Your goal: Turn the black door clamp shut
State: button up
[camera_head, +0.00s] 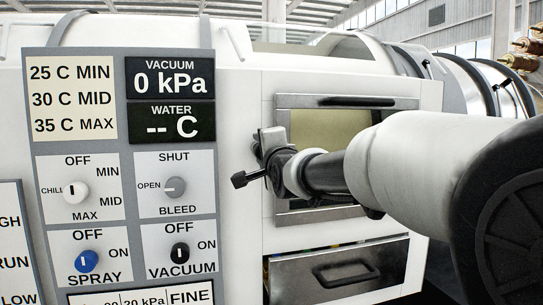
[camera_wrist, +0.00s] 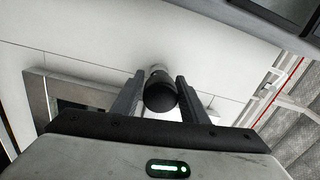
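The black door clamp (camera_head: 240,179) shows in the head view at the left edge of the windowed door, its dark knob end sticking out to the left. My gripper (camera_head: 270,160) is right at it, and partly hides it. In the wrist view, a dark rounded knob (camera_wrist: 160,94) lies between the two fingers of my gripper (camera_wrist: 160,82). The fingers stand apart on either side of it, with narrow gaps seeming to show. Firm contact is not visible. The windowed door (camera_head: 318,128) is partly hidden by my arm and looks flush with the white housing.
A control panel (camera_head: 123,130) with knobs and displays stands left of the clamp. A drawer (camera_head: 340,272) with a handle lies below the door. Metal cylinders (camera_head: 465,85) and brass fittings (camera_head: 520,60) are at the upper right. My arm fills the right side.

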jog(key=p+v, duration=0.1)
jog(key=v, duration=1.6)
jog(key=shift+d+f, duration=0.1)
jog(key=s+d+f+n+g+h, duration=0.25)
jog(key=s+d+f, duration=0.2)
jog(key=f, duration=0.35)
jog(key=s+d+f+n+g+h, duration=0.2)
jog(key=s+d+f+n+g, duration=0.25)
jog(key=f, duration=0.25)
jog(key=s+d+f+n+g, duration=0.2)
jog(key=s+f+n+g, duration=0.1)
jog(key=s+f, duration=0.3)
jog(key=s+d+f+n+g, duration=0.2)
jog(key=s+f+n, duration=0.15)
jog(key=s, duration=0.45)
notch_tip(320, 180, up, 21)
jog(key=w+p, duration=0.1)
jog(key=p, duration=2)
jog(key=shift+f, duration=0.25)
jog(key=shift+h, duration=0.25)
